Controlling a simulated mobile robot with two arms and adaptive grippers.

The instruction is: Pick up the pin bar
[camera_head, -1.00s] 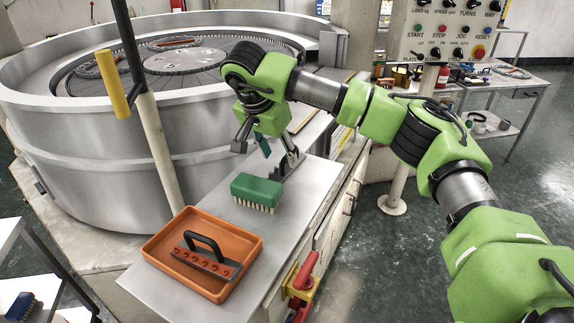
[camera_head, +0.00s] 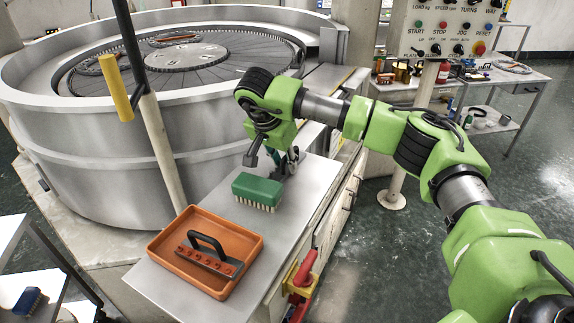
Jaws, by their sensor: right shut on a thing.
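The pin bar (camera_head: 222,267), a grey bar with a row of red pins and a black arched handle, lies in the orange tray (camera_head: 160,249) on the steel bench top. My right gripper (camera_head: 272,162) is beyond the tray, low over the bench just behind the green brush (camera_head: 257,188). The pin bar is apart from the gripper. My left gripper is not in view.
The large round lapping machine (camera_head: 95,170) stands at left and behind. A pole with a yellow handle (camera_head: 115,87) rises beside the tray. A red handle (camera_head: 303,270) sticks out at the bench's right side. Bare bench top (camera_head: 310,190) lies right of the brush.

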